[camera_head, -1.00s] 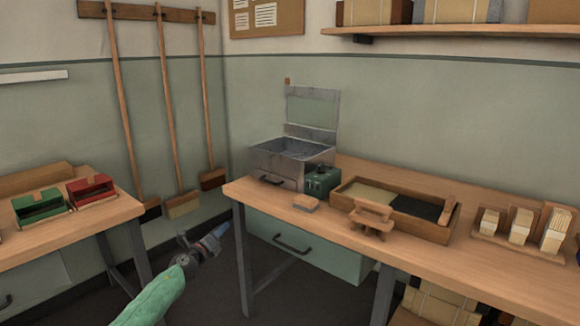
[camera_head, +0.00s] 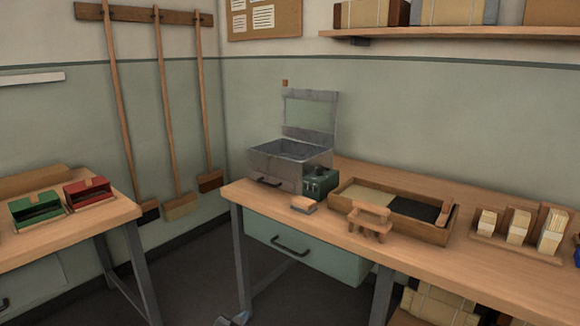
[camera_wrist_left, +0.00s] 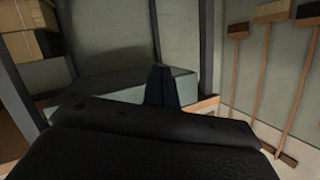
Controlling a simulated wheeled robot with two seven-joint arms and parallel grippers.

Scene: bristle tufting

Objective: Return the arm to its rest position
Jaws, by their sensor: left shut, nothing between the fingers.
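My left gripper (camera_head: 233,319) shows only as a small tip at the bottom edge of the head view, low in front of the workbench and apart from it. In the left wrist view its dark fingers (camera_wrist_left: 159,86) are together with nothing between them. The rest of my left arm is out of the head view. My right gripper is not in view.
The right workbench (camera_head: 480,265) carries a metal basin box (camera_head: 288,160), a wooden tray (camera_head: 425,232) and brush blocks. The left table (camera_head: 85,225) holds a green bin (camera_head: 36,208) and a red bin (camera_head: 88,192). Brooms (camera_head: 168,110) hang on the wall. The floor gap between the tables is clear.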

